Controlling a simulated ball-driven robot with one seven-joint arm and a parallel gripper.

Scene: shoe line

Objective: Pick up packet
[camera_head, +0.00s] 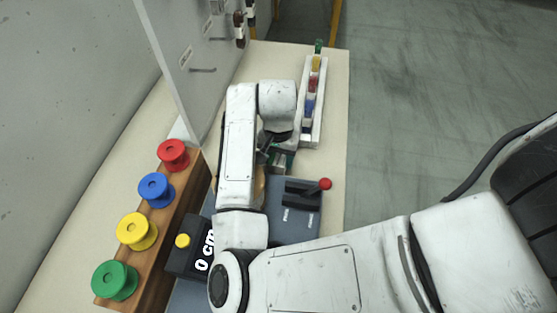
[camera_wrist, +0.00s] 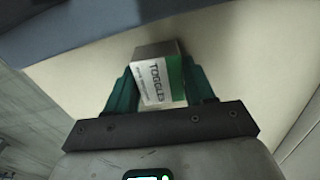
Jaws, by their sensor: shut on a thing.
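In the wrist view a small box-shaped packet (camera_wrist: 160,80) with a white and green face reads "TOGGLES". My gripper (camera_wrist: 160,88) has its two green fingers on either side of the packet, shut on it. In the head view my gripper (camera_head: 268,150) points down over the bench, just beyond the blue-grey machine. My arm and wrist hide most of the packet there, and only a small whitish and green patch shows below the fingers. I cannot tell whether the packet touches the bench.
A white tray (camera_head: 304,139) with several coloured items stands right of my gripper. A red-knobbed lever (camera_head: 324,184) is close by. A wooden rack (camera_head: 178,232) with coloured spools runs along the left. A grey upright panel (camera_head: 185,60) stands at the back left.

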